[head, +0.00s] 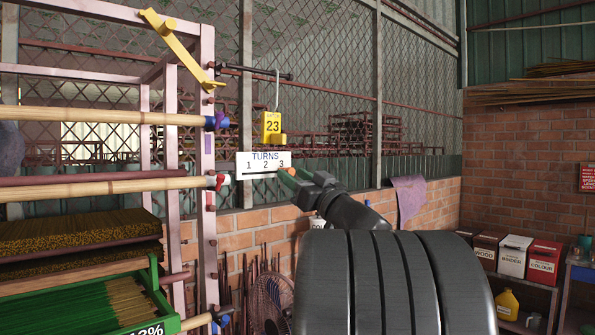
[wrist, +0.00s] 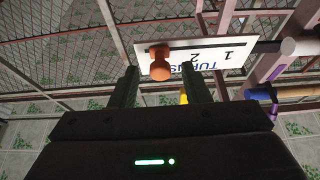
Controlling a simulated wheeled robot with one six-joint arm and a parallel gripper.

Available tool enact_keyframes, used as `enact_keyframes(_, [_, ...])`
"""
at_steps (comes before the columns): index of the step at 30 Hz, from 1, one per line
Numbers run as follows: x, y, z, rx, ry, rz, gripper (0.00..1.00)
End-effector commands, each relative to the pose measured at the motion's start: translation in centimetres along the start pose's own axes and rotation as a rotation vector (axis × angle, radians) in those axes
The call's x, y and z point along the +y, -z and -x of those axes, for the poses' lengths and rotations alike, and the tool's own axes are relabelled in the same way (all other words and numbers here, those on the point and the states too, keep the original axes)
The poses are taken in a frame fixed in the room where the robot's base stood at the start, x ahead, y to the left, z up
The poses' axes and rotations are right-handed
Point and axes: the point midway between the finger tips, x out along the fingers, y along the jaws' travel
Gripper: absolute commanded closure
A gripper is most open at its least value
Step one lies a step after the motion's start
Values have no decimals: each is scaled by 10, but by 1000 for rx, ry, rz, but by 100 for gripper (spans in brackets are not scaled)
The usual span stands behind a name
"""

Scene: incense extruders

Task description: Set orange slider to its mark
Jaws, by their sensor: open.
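The orange slider (wrist: 160,64) is a round knob on the white TURNS board (head: 258,160), which carries the numbers 1, 2 and 3. In the wrist view the board (wrist: 222,58) appears upside down, and the slider sits past the 2, where the 3 is covered. My gripper (wrist: 160,80) is open, with one finger on each side of the knob in that view. Whether the fingers touch it I cannot tell. In the head view my gripper (head: 287,177) is at the board's right end and largely hides the slider. I cannot make out a separate target mark.
A yellow tag (head: 271,126) reading 23 hangs just above the board. Left is a pink rack (head: 207,230) with bamboo poles, a yellow lever (head: 175,45) and incense trays. A mesh fence and brick wall (head: 530,150) stand behind. Boxes (head: 514,256) are at lower right.

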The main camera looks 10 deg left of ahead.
Motion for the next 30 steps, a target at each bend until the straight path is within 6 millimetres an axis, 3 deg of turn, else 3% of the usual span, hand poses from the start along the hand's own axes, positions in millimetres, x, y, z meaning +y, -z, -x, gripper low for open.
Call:
enact_keyframes(12, [0, 0, -10, 0, -1, -1, 57])
enact_keyframes(19, [0, 0, -9, 0, 0, 0, 100])
enact_keyframes(26, [-5, 0, -9, 1, 1, 0, 100])
enact_keyframes(30, [-32, -1, -10, 2, 6, 0, 100])
